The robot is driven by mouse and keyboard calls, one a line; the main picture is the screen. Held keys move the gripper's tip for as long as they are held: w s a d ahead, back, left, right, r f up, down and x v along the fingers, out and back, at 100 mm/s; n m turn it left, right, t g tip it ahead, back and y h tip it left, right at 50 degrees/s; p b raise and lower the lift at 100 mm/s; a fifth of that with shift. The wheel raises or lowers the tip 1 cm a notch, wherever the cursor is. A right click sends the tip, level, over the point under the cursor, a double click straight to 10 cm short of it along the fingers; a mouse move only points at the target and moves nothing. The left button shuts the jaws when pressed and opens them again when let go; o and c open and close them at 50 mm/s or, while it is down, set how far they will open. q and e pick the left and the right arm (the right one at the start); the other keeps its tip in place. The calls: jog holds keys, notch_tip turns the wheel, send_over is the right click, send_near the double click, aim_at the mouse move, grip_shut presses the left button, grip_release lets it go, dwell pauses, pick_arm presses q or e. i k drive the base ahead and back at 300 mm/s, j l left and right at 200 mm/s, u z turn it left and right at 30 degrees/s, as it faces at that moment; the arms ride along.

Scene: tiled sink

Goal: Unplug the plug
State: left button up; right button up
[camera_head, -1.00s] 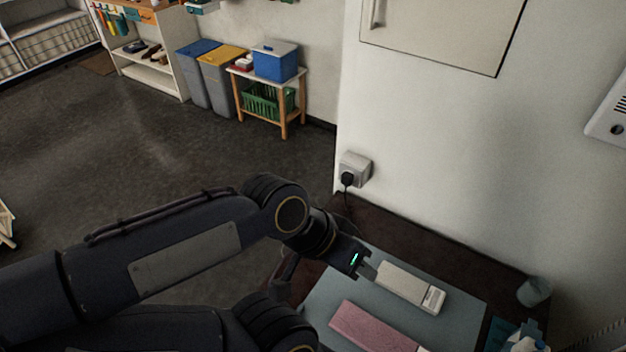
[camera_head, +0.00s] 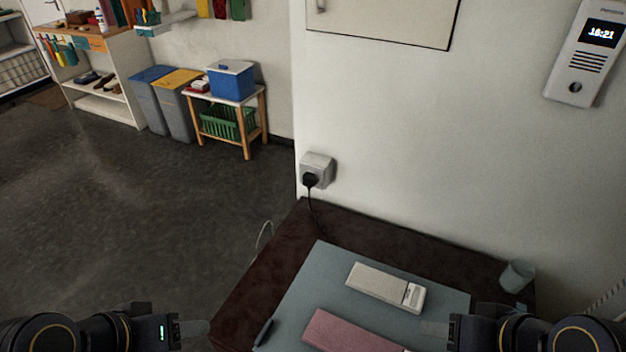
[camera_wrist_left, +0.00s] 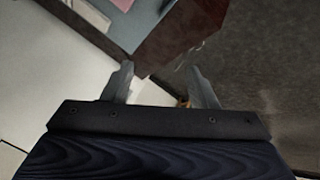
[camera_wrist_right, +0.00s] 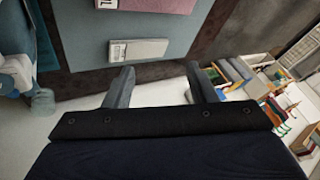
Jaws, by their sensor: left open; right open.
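A black plug (camera_head: 310,180) sits in a light grey wall socket (camera_head: 319,165) above the table's far left corner. Its dark cord (camera_head: 311,212) hangs down to the table. My left gripper (camera_head: 207,328) is at the lower left of the head view, left of the table and well short of the plug; its fingers show apart in the left wrist view (camera_wrist_left: 162,85). My right gripper (camera_head: 433,328) is at the lower right, over the table's right side; its fingers show apart and empty in the right wrist view (camera_wrist_right: 164,82). Neither wrist view clearly shows the plug.
The dark table (camera_head: 245,306) carries a grey-green mat (camera_head: 335,290), a white box (camera_head: 376,286), a pink box (camera_head: 345,333) and a cup (camera_head: 516,276). A wall intercom (camera_head: 584,55) hangs at the upper right. Dark floor (camera_head: 90,240) lies open at the left.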

aim_at(308, 179)
jog(key=k+j, duration=0.1)
jog(key=j, duration=0.35)
jog(key=k+j+z, duration=0.15)
jog(key=j, duration=0.75)
jog(key=k+j+z, duration=0.15)
jog(key=j, duration=0.3)
jog(key=i+j+z, duration=0.2)
jog(key=j, duration=0.45)
jog(key=j+z, duration=0.2)
jog(key=j, duration=0.45)
jog(key=i+j+z, duration=0.15)
jog(key=i+j, duration=0.3)
jog(key=i+j+z, duration=0.15)
jog(key=i+j, duration=0.3)
jog(key=j, duration=0.1)
